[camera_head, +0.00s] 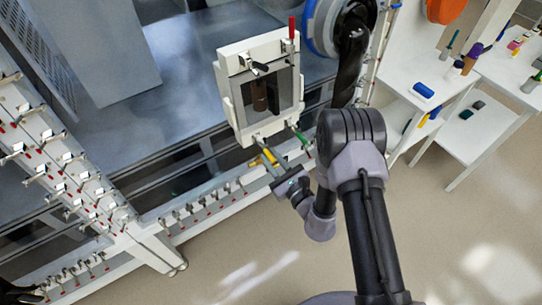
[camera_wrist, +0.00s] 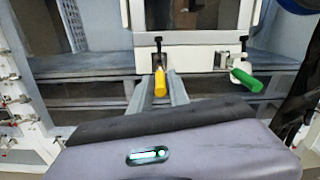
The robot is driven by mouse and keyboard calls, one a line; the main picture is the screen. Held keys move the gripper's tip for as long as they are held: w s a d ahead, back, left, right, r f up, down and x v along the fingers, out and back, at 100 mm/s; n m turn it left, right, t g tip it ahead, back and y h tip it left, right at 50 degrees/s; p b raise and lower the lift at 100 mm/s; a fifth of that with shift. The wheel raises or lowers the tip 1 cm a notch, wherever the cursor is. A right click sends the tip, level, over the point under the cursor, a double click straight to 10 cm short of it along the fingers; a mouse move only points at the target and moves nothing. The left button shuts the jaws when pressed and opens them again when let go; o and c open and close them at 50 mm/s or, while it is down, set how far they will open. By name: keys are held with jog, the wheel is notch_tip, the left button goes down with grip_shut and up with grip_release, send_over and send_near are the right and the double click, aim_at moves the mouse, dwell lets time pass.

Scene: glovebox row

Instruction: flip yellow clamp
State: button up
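The yellow clamp (camera_wrist: 160,83) is on the lower edge of a white framed window door (camera_wrist: 190,39). Its yellow handle points toward my wrist camera, and it also shows small in the head view (camera_head: 269,155). My gripper (camera_wrist: 159,92) is open, with one grey finger on each side of the yellow handle. Gaps show between handle and fingers, so it does not look gripped. In the head view my gripper (camera_head: 268,165) is just below the door's lower edge, partly overlapping the clamp.
A green-handled clamp (camera_wrist: 246,80) is right of the yellow one. A red-handled clamp (camera_head: 291,28) stands at the door's upper right. A blue-rimmed round port (camera_head: 318,28) is beside the door. White shelves (camera_head: 428,72) with small items stand to the right. The floor (camera_head: 230,262) below is clear.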

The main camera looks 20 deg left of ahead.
grip_shut()
dwell(1.2)
